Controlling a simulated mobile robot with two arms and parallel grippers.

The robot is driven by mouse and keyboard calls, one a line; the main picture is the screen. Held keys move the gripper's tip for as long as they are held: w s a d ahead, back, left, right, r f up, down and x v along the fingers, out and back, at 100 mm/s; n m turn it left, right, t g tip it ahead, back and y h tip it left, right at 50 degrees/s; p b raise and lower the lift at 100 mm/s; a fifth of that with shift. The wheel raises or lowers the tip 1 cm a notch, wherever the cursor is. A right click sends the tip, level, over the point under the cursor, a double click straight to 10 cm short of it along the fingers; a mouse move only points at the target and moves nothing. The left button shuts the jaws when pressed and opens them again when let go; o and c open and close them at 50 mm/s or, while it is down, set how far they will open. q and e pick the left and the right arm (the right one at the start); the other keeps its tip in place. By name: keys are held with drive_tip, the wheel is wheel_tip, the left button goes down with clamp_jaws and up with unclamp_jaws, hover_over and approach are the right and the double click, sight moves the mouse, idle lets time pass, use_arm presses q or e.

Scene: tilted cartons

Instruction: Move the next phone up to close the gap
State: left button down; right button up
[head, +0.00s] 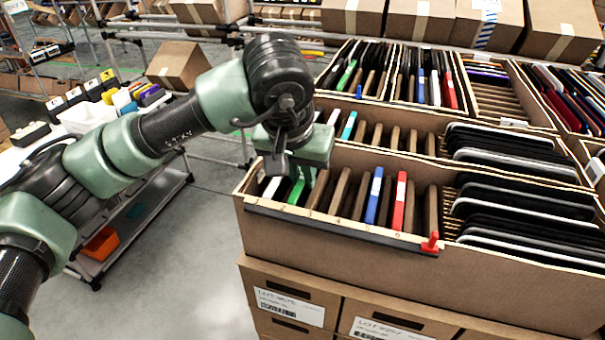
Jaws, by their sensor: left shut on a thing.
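My left gripper (296,160) reaches down into the left end of the front carton (330,233), shut on a phone. Its fingertips are mostly hidden, so I cannot tell exactly which phone is between them. A green phone (296,191) stands right under the gripper, and a white-edged phone (270,188) is just left of it. To the right, brown dividers stand in a row with a blue phone (374,196) and a red phone (399,200) between them. My right gripper is out of view.
A red clip (430,243) sits on the front carton's near rim. Dark phones (525,205) lie stacked in its right section. More filled cartons stand behind, with a white-edged and a teal phone (349,125) close by. A wheeled shelf (130,225) stands left.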

idle(0.3)
use_arm(q)
drive_tip(key=c, duration=1.3)
unclamp_jaws()
drive_tip(key=shift+c, duration=0.2)
drive_tip(key=b+v, duration=0.1)
drive_tip(key=v, duration=0.7)
wheel_tip(320, 180, up, 7)
drive_tip(key=p, duration=0.4)
drive_tip(key=shift+p, duration=0.4)
